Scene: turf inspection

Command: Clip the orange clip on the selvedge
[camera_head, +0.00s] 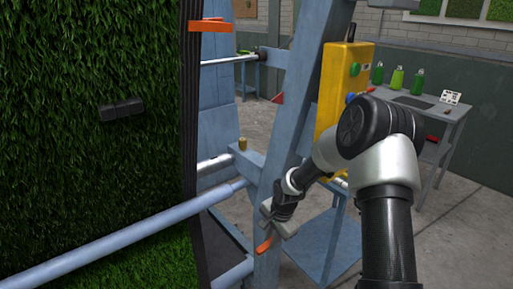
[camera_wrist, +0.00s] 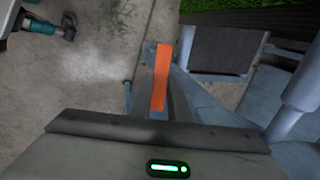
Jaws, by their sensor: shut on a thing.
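An orange clip (camera_head: 264,245) sticks out below my gripper (camera_head: 270,224) in the head view, and my gripper is shut on it. The clip also shows as a long orange strip in the wrist view (camera_wrist: 160,78), beyond the dark jaw edge. The selvedge (camera_head: 190,160) is the dark vertical edge of the hanging green turf (camera_head: 90,160), left of my gripper and clearly apart from it. Another orange clip (camera_head: 209,25) sits across the selvedge near the top. The held clip's jaws are not clearly visible.
A blue-grey steel frame (camera_head: 310,85) stands beside my gripper. A pale roller bar (camera_head: 130,234) crosses in front of the turf. A yellow control box (camera_head: 345,85) is mounted on the frame. A side table with green bottles (camera_head: 397,78) stands behind right.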

